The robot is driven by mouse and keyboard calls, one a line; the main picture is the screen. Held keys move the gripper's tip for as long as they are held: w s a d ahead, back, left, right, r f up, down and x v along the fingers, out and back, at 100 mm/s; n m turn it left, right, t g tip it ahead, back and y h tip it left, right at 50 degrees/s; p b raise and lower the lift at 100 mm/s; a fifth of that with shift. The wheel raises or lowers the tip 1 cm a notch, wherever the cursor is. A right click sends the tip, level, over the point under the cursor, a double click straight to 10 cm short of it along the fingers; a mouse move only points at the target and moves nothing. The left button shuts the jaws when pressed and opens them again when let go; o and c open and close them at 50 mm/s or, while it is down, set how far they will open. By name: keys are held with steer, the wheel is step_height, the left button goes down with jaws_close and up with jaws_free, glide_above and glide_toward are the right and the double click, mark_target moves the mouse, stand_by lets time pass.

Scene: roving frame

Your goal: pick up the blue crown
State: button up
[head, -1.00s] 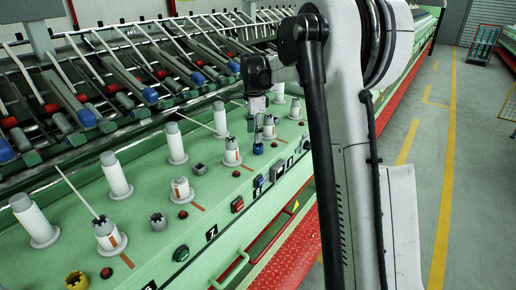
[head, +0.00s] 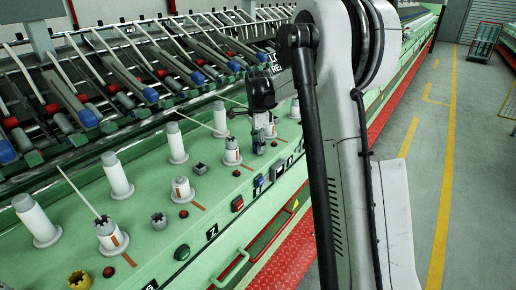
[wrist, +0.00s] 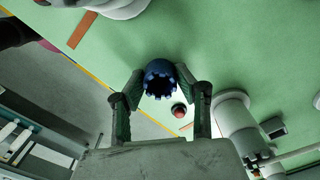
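The blue crown (wrist: 160,76) is a small toothed ring between the two fingertips of my gripper (wrist: 159,86) in the wrist view. A fingertip is close on each side of it; I cannot tell whether they touch it. In the head view the crown (head: 259,148) is small and dark on the green machine top, below my gripper (head: 262,132), which partly covers it. My gripper is open around the crown and points down.
The green machine top (head: 215,185) carries white bobbin posts (head: 117,176), grey crowns (head: 159,221) and a yellow crown (head: 78,280). A red button (wrist: 179,110) sits beside the blue crown. Rows of rods and spindles stand behind. The aisle at the right is clear.

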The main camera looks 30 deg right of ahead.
steer(key=c, duration=0.4)
steer(key=shift+o, duration=0.2)
steer(key=shift+r, duration=0.1)
